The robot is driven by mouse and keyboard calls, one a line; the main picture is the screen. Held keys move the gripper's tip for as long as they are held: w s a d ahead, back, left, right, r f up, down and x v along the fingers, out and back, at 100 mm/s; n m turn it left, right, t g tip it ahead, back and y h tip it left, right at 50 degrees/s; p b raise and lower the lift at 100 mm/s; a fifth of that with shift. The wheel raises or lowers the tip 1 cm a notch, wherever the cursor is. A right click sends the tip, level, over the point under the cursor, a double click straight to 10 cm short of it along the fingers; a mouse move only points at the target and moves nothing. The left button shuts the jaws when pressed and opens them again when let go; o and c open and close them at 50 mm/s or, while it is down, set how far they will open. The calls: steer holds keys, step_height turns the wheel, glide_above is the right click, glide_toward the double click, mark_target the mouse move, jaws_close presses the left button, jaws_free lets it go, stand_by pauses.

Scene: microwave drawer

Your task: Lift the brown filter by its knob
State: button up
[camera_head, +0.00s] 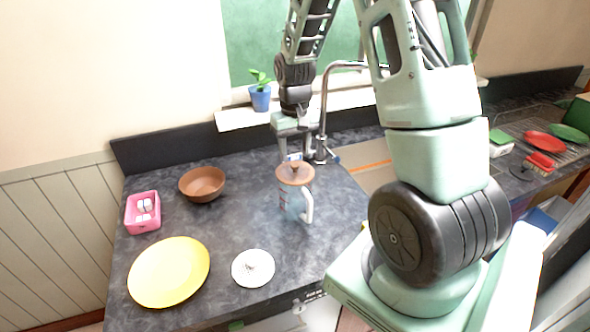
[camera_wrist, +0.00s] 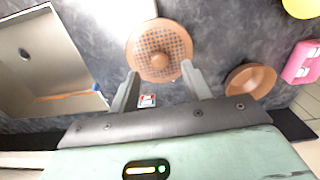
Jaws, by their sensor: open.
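The brown filter (camera_head: 295,174) sits on top of a clear jug (camera_head: 297,204) with a pale handle, on the dark counter. In the wrist view the filter (camera_wrist: 147,43) is a round disc with a dotted mesh, and its small brown knob (camera_wrist: 159,61) stands up from it. My gripper (camera_head: 295,157) is just above the filter, pointing down. In the wrist view my gripper (camera_wrist: 160,76) is open, with its fingertips on either side of the knob and nothing held. Whether a fingertip touches the filter I cannot tell.
A brown bowl (camera_head: 202,184), pink box (camera_head: 142,212), yellow plate (camera_head: 168,272) and white disc (camera_head: 253,268) lie on the counter (camera_head: 225,225). The faucet (camera_head: 322,120) and sink (camera_head: 368,165) are close to the right. A potted plant (camera_head: 260,97) stands on the sill behind.

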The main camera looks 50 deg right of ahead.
mark_target(295, 164)
steer(key=shift+f+p, duration=0.7)
steer(key=shift+f, duration=1.15)
steer(key=shift+d, duration=0.1)
jaws_close()
